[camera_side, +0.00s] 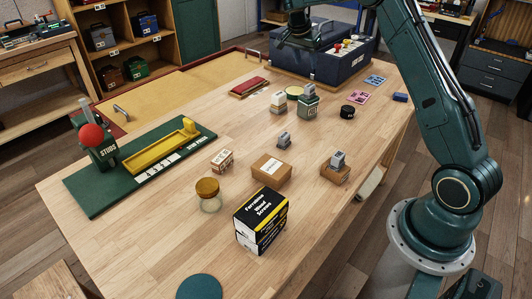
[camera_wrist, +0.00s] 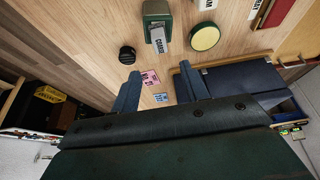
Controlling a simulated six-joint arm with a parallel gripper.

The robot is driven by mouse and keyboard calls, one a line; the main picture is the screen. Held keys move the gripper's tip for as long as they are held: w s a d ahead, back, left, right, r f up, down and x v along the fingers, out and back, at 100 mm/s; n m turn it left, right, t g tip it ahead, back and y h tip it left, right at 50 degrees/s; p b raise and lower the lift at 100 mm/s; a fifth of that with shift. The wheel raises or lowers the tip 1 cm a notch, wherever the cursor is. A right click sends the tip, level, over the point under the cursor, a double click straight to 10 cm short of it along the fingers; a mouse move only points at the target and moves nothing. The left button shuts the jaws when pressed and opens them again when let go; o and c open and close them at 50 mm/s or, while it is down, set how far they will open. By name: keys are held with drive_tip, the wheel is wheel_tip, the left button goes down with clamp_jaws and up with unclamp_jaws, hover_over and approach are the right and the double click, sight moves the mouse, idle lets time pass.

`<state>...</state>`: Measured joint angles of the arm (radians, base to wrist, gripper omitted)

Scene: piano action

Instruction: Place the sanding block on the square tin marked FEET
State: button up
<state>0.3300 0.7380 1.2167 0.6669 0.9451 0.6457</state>
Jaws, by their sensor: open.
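My gripper (camera_wrist: 159,72) is open and empty in the wrist view, its two fingers apart above the table. In the side view it is high at the top centre, in front of the dark blue chest. A green tin (camera_side: 308,110) with a grey block on top stands at the table's back middle; it also shows in the wrist view (camera_wrist: 153,10). I cannot read FEET on any tin. Which piece is the sanding block is unclear: small grey labelled blocks sit on the table (camera_side: 284,139) and on a cardboard box (camera_side: 338,158), and a small blue block (camera_side: 400,97) lies at the right edge.
A green mat (camera_side: 105,197) bears a yellow trough. A dark blue chest (camera_side: 315,62), pink cards (camera_side: 358,97) and a black round piece (camera_side: 347,112) are at the back.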

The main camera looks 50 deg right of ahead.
drive_tip(key=s+a+r+n+t+y, duration=0.1)
drive_tip(key=s+a+r+n+t, duration=0.2)
drive_tip(key=s+a+r+n, duration=0.8)
drive_tip(key=s+a+n+t+y, duration=0.1)
drive_tip(key=s+a+n, duration=0.2)
drive_tip(key=s+a, duration=0.6)
drive_tip(key=s+a+n+t+y, duration=0.1)
drive_tip(key=s+a+n, duration=0.3)
drive_tip(key=s+a, duration=0.5)
drive_tip(key=s+y, duration=0.1)
drive_tip(key=s, duration=0.3)
drive_tip(key=shift+s+a+f+t, duration=0.15)
drive_tip(key=shift+s+f+t, duration=0.15)
drive_tip(key=shift+s+f, duration=0.05)
